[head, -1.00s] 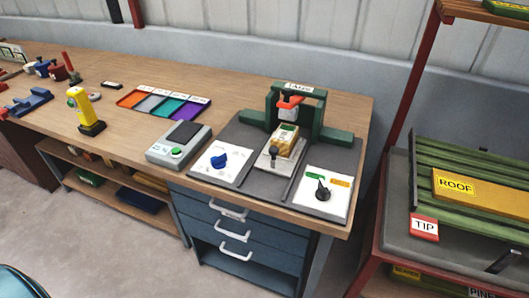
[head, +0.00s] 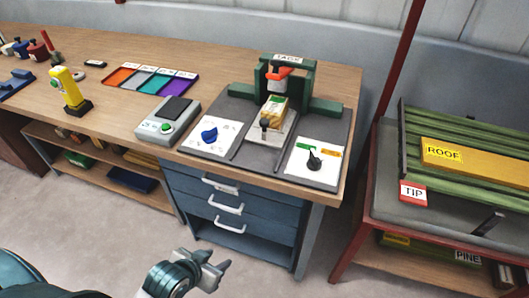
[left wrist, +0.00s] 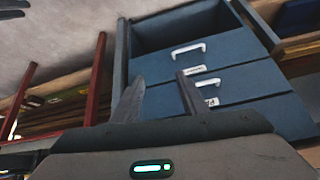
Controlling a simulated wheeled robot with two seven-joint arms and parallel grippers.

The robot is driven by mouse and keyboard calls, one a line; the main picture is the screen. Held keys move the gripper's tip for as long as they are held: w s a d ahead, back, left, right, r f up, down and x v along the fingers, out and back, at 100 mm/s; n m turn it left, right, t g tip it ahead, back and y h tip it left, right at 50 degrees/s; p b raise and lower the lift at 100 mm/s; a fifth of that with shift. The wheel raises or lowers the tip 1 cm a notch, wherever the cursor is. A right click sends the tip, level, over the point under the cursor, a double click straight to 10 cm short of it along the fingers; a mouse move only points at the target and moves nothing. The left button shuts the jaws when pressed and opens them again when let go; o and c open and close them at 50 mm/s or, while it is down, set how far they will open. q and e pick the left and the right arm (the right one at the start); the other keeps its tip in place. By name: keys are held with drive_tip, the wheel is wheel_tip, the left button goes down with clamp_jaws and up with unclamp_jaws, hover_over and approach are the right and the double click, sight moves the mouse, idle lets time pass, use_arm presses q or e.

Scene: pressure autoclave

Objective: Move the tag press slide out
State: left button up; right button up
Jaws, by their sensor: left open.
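The tag press (head: 310,95) is a green frame with an orange part at its top, standing on a dark grey base at the right end of the workbench. Its slide (head: 271,126) is a pale plate in a track below the frame, with a yellow block (head: 274,106) on it and a dark knob (head: 265,124) at its front. My left gripper (head: 217,264) is open and empty, low in front of the drawers and well apart from the press. Its fingers (left wrist: 160,98) also show in the left wrist view, with drawers beyond. My right gripper is not in view.
A blue dial panel (head: 209,136) and a black dial panel (head: 314,161) flank the slide. A scale (head: 168,120), coloured trays (head: 150,80) and a yellow tool (head: 67,90) stand to the left. Blue drawers (head: 230,205) are below; a red-framed rack (head: 440,215) is at right.

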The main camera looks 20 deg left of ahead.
sight(261, 124)
use_arm(q)
drive_tip(key=w+a+r+m+t+h, duration=0.1)
drive_tip(key=w+r+t+h, duration=0.1)
drive_tip(key=w+r, duration=0.3)
drive_tip(key=w+r+m+t+h, duration=0.1)
drive_tip(key=w+r+t, duration=0.3)
drive_tip(key=r, duration=0.8)
drive_tip(key=w+a+r+t+h, duration=0.1)
drive_tip(key=w+r+t+h, duration=0.2)
drive_tip(key=w+r, duration=0.3)
wheel_tip(261, 124, up, 2)
drive_tip(key=shift+w+a+r+m+h, duration=0.25)
drive_tip(key=shift+a+m+h, duration=0.05)
drive_tip(key=shift+m, duration=0.1)
drive_tip(key=shift+w, duration=0.1)
